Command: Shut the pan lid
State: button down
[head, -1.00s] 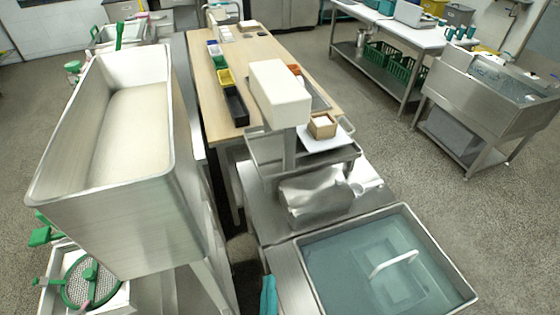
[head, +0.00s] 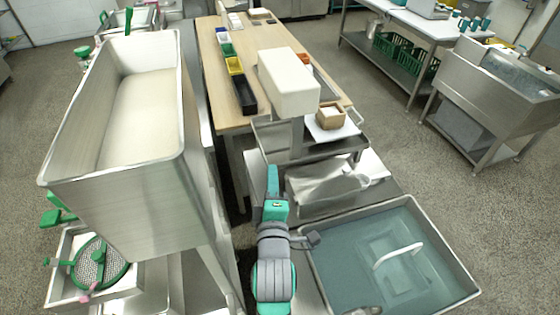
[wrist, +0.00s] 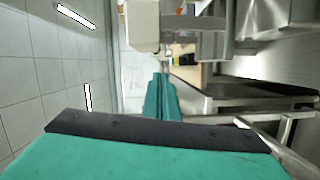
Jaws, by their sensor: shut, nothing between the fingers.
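A large steel-rimmed pan (head: 452,247) lies at the bottom right of the head view. Inside its rim is a bluish, see-through surface with a paler rectangular panel (head: 405,290) and a white bar handle (head: 398,256). I cannot tell from this angle whether that panel is the lid or how far it is closed. My gripper (head: 272,175) has teal fingers and is left of the pan, apart from the handle. It is shut and empty. In the wrist view my gripper (wrist: 162,82) points toward a pale block, and neither pan nor handle can be made out.
A pale block on a post (head: 288,80) stands beyond my gripper, with a steel tray (head: 280,150) beneath it. A tall steel hopper (head: 150,190) stands close on the left. A wooden table (head: 215,75) is behind. Open floor lies to the right.

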jog(key=w+d+f, duration=0.1)
jog(key=w+d, duration=0.2)
jog(key=w, duration=0.7)
jog(key=shift+w+d, duration=0.25)
jog(key=shift+w, duration=0.1)
